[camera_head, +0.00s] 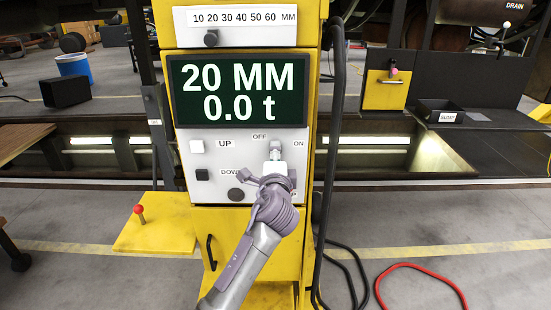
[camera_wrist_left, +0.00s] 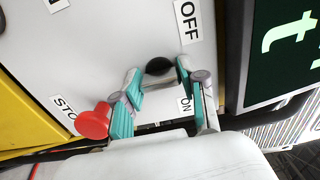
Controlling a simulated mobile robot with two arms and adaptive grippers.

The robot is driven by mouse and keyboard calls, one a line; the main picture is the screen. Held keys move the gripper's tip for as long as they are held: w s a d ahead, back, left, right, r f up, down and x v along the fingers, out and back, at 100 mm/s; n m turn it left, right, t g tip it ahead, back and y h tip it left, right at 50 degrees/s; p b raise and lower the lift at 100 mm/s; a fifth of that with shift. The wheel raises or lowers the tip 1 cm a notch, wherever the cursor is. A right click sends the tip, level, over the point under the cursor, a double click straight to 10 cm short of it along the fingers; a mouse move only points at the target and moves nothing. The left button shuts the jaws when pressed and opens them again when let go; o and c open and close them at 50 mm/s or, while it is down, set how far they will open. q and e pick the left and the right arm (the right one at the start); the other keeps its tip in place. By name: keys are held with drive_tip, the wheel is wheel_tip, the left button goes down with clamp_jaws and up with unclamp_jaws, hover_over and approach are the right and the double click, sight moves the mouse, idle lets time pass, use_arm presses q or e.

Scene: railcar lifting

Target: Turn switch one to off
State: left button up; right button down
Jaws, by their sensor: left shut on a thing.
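The white control panel (camera_head: 222,170) on the yellow post carries a rotary switch between the OFF label (camera_head: 260,137) and the ON label (camera_head: 299,143). My left gripper (camera_head: 276,154) is at this switch and largely covers it in the head view. In the left wrist view the switch's dark rounded knob (camera_wrist_left: 160,66) shows between the two teal-padded fingers, which are shut on it. The OFF label (camera_wrist_left: 188,22) and the partly covered ON label (camera_wrist_left: 185,104) lie beside it. I cannot tell which way the switch points. My right gripper is not in view.
The display (camera_head: 237,92) reads 20 MM and 0.0 t. A red stop button (camera_wrist_left: 93,122) is close to one finger. UP (camera_head: 197,146) and DOWN (camera_head: 202,174) buttons sit at the panel's left. A black cable (camera_head: 335,130) hangs along the post's right side.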

use_arm(q)
drive_tip(key=shift+f, duration=0.1)
drive_tip(key=o, duration=1.1)
drive_tip(key=shift+o, duration=0.2)
drive_tip(key=shift+s, duration=0.1)
drive_tip(key=s, duration=1.1)
drive_tip(key=shift+s, duration=0.4)
